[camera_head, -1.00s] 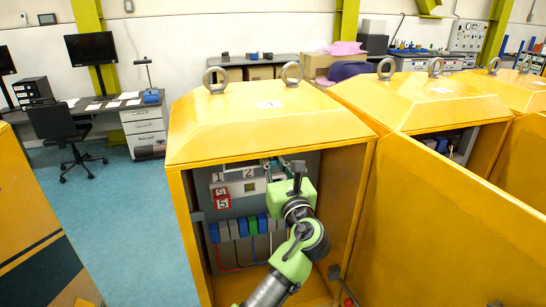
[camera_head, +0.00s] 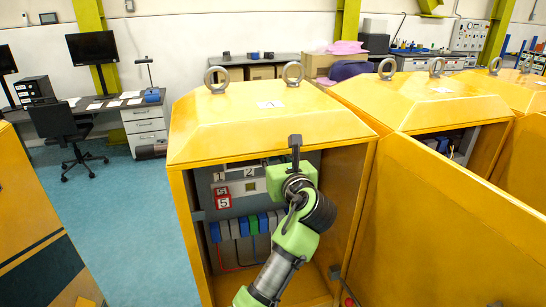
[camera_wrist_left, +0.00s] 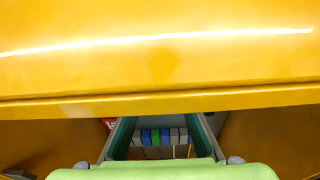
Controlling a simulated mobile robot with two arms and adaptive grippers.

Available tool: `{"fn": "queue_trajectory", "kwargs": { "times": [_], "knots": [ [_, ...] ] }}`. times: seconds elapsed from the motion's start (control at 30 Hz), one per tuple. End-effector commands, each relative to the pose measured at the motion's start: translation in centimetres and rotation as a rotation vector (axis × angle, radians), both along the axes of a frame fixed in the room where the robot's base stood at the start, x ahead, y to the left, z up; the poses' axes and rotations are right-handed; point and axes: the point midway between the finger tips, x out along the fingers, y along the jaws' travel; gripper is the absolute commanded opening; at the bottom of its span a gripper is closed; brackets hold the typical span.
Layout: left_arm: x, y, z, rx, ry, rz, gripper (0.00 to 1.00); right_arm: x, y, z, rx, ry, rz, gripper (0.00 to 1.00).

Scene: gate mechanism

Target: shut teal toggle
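The open yellow cabinet (camera_head: 270,122) stands in the middle of the head view, with a grey panel inside. A row of blue, green and grey blocks (camera_head: 243,226) crosses the panel; it also shows small in the left wrist view (camera_wrist_left: 158,137). I cannot single out a teal toggle; my arm covers the panel's right part. My left gripper (camera_head: 295,143) is at the top of the cabinet opening, with a dark finger pointing up. Its green body fills the bottom of the wrist view. Its fingertip gap is not clear, and nothing is seen held. My right gripper is out of view.
The cabinet's top edge (camera_wrist_left: 160,103) runs close above the opening in the wrist view. Number tags (camera_head: 223,201) sit on the panel's left. A yellow door (camera_head: 430,225) stands open on the right. Blue floor (camera_head: 130,210) lies clear to the left.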

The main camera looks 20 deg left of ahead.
Motion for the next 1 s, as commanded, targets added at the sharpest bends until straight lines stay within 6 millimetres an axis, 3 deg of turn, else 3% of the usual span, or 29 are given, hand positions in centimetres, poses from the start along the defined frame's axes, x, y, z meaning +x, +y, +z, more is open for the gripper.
{"fn": "queue_trajectory", "kwargs": {
  "times": [0.4, 0.8, 1.0],
  "knots": [
    [-0.3, -0.2, 0.0, 0.001, -0.001, 0.000, 0.32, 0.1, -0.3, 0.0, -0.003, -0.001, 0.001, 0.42],
    [-5.2, -3.6, 0.7, 0.000, -0.002, -0.002, 0.32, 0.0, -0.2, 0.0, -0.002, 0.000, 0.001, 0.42],
    [-6.2, -4.2, 0.9, -0.001, -0.001, 0.000, 0.32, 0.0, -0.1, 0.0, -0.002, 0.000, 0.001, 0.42]
  ]
}}
